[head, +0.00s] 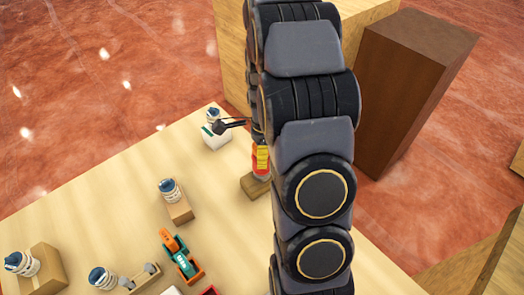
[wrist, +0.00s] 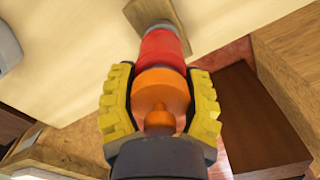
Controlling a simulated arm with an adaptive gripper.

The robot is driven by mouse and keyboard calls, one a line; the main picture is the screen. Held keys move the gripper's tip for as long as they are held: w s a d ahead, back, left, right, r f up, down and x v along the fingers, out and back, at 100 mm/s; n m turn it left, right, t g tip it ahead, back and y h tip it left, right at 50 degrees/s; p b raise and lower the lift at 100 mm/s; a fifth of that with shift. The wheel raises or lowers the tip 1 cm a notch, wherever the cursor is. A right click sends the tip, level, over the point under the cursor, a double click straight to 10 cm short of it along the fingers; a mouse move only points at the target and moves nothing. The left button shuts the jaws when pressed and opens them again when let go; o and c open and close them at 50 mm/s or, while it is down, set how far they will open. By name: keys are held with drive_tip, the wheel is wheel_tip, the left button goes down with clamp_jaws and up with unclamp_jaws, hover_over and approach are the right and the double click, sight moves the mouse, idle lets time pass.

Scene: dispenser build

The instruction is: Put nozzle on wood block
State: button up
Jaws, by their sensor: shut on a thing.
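My gripper (wrist: 161,82) has its yellow fingers shut on the sides of the nozzle (wrist: 160,55), an orange and red piece with a grey end. In the head view my gripper (head: 261,154) is at the table's far part, partly hidden by my arm, with the red of the nozzle (head: 261,173) just below the fingers. The wood block (head: 253,188) lies on the table directly under the nozzle. In the wrist view the block (wrist: 172,14) shows at the top, behind the grey end. I cannot tell whether the nozzle touches it.
A white block (head: 216,139) with a blue-and-white piece stands near the far corner. Another such piece (head: 169,189) sits on a small wooden block, and more stand at lower left. An orange and teal tool (head: 181,256) lies in front. A tall brown box (head: 405,85) stands beyond the table.

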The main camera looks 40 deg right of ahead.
drive_tip(key=o, duration=1.1)
